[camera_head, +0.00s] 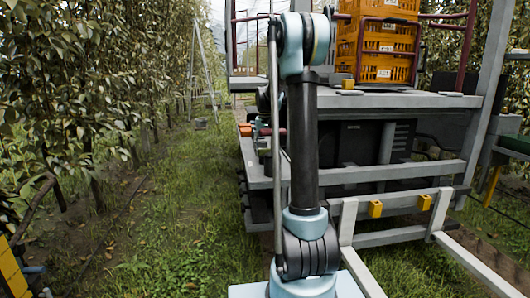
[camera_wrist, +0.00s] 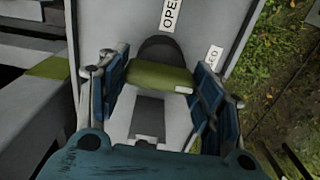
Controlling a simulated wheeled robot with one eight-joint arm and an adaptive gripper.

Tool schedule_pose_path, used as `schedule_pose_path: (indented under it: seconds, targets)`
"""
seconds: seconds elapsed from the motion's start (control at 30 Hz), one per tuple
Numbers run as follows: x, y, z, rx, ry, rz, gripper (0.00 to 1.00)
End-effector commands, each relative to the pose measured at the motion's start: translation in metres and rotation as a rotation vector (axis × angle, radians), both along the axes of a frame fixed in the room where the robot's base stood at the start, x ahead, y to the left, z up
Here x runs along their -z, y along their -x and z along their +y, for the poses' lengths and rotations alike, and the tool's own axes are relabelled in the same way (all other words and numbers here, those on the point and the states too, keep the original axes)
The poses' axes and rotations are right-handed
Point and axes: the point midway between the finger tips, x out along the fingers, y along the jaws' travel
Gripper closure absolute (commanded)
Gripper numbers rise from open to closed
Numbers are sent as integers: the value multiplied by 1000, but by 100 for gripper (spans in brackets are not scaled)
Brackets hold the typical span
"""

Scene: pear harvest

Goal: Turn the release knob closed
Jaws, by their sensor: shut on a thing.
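The release knob (camera_wrist: 160,77) shows in the wrist view as an olive-green bar in front of a dark round base on a pale grey panel. The bar lies nearly level across the picture. My gripper (camera_wrist: 159,68) is shut on the knob, with a blue-padded finger at each end of the bar. An OPEN label (camera_wrist: 171,13) is on the panel above the knob. A second label (camera_wrist: 214,57), partly hidden by the right finger, is at its upper right. In the head view my arm hides the knob and gripper.
A grey platform cart (camera_head: 420,101) with stacked orange crates (camera_head: 385,52) stands ahead and right. A pale frame with yellow blocks (camera_head: 376,209) juts out at the lower right. Open grass (camera_head: 190,200) lies left of the cart, beside a tree row (camera_head: 75,80).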

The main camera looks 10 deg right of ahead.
Motion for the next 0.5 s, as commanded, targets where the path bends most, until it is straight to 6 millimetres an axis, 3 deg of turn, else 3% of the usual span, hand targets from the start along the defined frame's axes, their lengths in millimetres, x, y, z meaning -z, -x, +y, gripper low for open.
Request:
schedule_pose_path:
  seconds: [0.2, 0.23, 0.3, 0.5]
  targets:
    - [0, -1, -1, 1, 0, -1, 64]
    - [0, -1, -1, 1, 0, -1, 33]
    - [0, 0, 0, 1, 0, -1, 20]
    - [0, 0, 0, 0, 0, -1, 20]
